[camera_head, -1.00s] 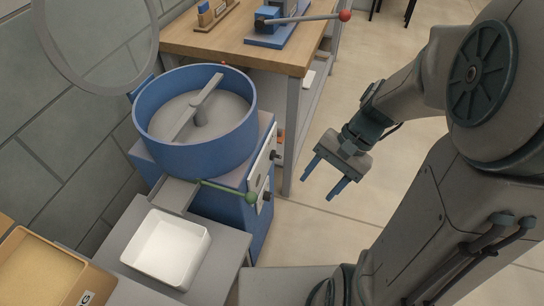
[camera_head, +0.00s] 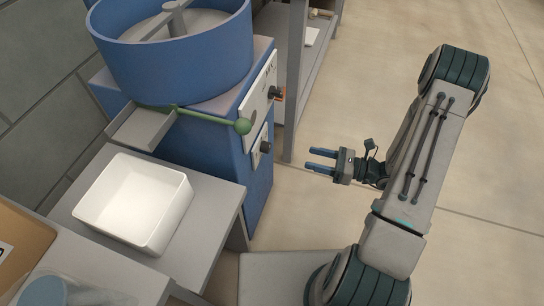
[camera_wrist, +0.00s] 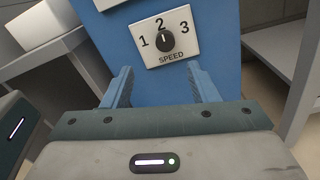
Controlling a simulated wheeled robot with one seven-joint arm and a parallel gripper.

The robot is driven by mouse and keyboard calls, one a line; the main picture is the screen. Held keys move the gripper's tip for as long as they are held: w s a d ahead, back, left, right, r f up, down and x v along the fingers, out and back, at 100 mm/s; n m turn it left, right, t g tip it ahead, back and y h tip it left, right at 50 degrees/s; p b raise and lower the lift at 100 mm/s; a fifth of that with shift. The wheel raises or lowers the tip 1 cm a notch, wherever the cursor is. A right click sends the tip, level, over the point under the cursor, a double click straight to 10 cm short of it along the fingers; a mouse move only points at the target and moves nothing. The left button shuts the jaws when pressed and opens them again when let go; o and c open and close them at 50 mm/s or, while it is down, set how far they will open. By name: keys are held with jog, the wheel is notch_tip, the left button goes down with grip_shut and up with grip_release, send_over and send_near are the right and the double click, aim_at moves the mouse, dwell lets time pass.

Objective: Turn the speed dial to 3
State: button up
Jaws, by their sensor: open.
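The speed dial (camera_wrist: 167,42) is a black round knob on a white plate (camera_wrist: 181,52) marked 1, 2, 3 and SPEED. Its white mark points up, at 2. In the head view the dial (camera_head: 265,147) is the lower knob on the right-hand face of the blue machine (camera_head: 215,150). My gripper (camera_head: 311,160) is open and empty, a short way to the right of that face, fingers toward it. In the wrist view my gripper (camera_wrist: 160,70) has its blue fingers below and either side of the dial, apart from it.
A second black knob (camera_head: 275,91) sits higher on the machine. A white bin (camera_head: 133,213) stands on a grey stand at left. A workbench leg (camera_head: 294,80) stands behind. Floor to the right is clear.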

aim_at(270, 147)
jog(key=shift+m+t, duration=0.3)
jog(key=b+x, duration=0.1)
jog(key=x, duration=0.3)
jog(key=b+x, duration=0.1)
jog(key=x, duration=0.4)
jog(key=f+b+x, duration=0.1)
jog(key=x, duration=0.3)
jog(key=shift+w+a+b, duration=0.2)
jog(key=shift+a+b, duration=0.05)
jog(key=shift+b, duration=0.15)
jog(key=c, duration=1)
